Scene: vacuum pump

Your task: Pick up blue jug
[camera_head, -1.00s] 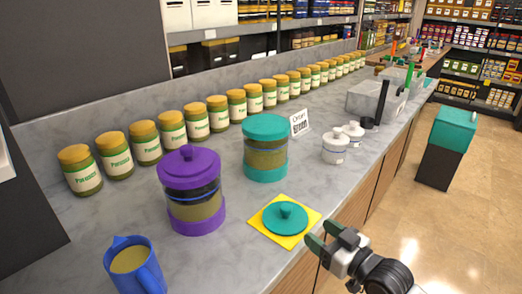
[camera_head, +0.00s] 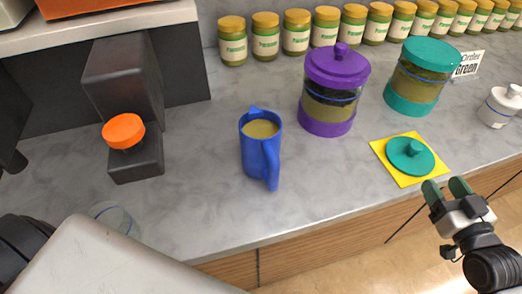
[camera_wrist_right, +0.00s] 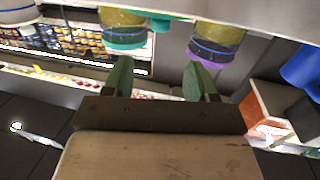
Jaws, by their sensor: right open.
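The blue jug (camera_head: 260,152) stands upright on the grey counter (camera_head: 215,205), with a tan liquid inside and its handle toward the front edge. Part of it shows at the right edge of the right wrist view (camera_wrist_right: 303,72). My right gripper (camera_head: 445,187) is open and empty in front of the counter edge, well to the right of the jug and near the teal lid. Its two green fingers stand apart in the right wrist view (camera_wrist_right: 158,78). My left gripper does not show.
A purple-lidded jar (camera_head: 333,90) stands right of the jug, with a teal-lidded jar (camera_head: 420,76) beyond. A teal lid (camera_head: 410,155) lies on a yellow square (camera_head: 384,149). A dark machine with an orange knob (camera_head: 124,131) stands left. A clear glass (camera_head: 117,216) is partly hidden. Counter before the jug is clear.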

